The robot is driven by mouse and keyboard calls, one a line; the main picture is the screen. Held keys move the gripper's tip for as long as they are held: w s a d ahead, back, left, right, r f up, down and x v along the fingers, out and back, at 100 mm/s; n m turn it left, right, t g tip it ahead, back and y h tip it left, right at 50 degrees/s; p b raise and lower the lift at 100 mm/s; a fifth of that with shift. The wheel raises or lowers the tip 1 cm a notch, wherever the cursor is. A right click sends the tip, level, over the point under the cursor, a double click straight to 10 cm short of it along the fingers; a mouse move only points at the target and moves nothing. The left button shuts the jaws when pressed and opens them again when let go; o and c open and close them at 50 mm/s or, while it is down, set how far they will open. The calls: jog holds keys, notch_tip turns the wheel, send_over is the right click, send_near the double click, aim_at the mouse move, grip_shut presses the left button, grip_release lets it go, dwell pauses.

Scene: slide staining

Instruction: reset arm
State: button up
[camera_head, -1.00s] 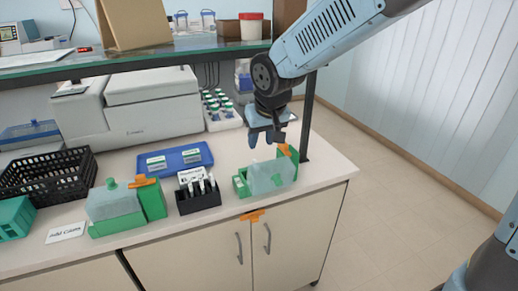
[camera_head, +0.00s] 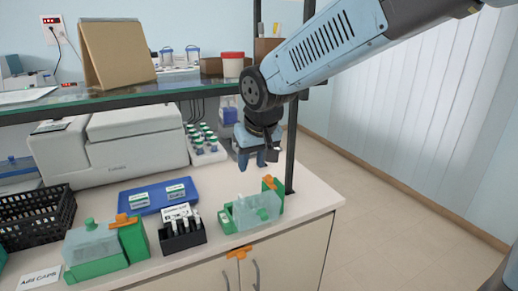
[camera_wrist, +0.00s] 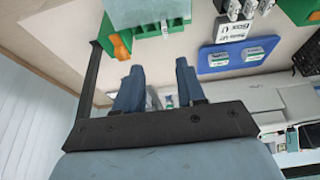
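My gripper (camera_head: 258,160) hangs from my arm above the right end of the bench, behind and above a green staining box with a clear cover (camera_head: 252,211). In the wrist view my gripper (camera_wrist: 160,78) shows its two blue fingers spread apart with nothing between them. The green box also shows at the top of the wrist view (camera_wrist: 152,14), apart from the fingers.
A dark upright post (camera_head: 291,150) stands close right of my gripper, under a glass shelf (camera_head: 160,92). A blue slide tray (camera_head: 158,196), a black rack (camera_head: 182,238) and another green box (camera_head: 95,245) stand to the left. Open floor lies right.

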jog(key=s+d+r+m+t+h, duration=0.1)
jog(key=s+d+r+m, duration=0.15)
jog(key=d, duration=0.75)
jog(key=s+d+r+m, duration=0.1)
jog(key=s+d+r, duration=0.15)
jog(key=d, duration=0.75)
jog(key=s+d+m+h, duration=0.1)
jog(key=s+d+m, duration=0.1)
jog(key=s+d, duration=0.6)
jog(key=d, duration=0.2)
jog(key=shift+s+d+m+t, duration=0.2)
jog(key=shift+d+m+t, duration=0.15)
jog(key=shift+t, duration=0.05)
jog(key=shift+c, duration=0.3)
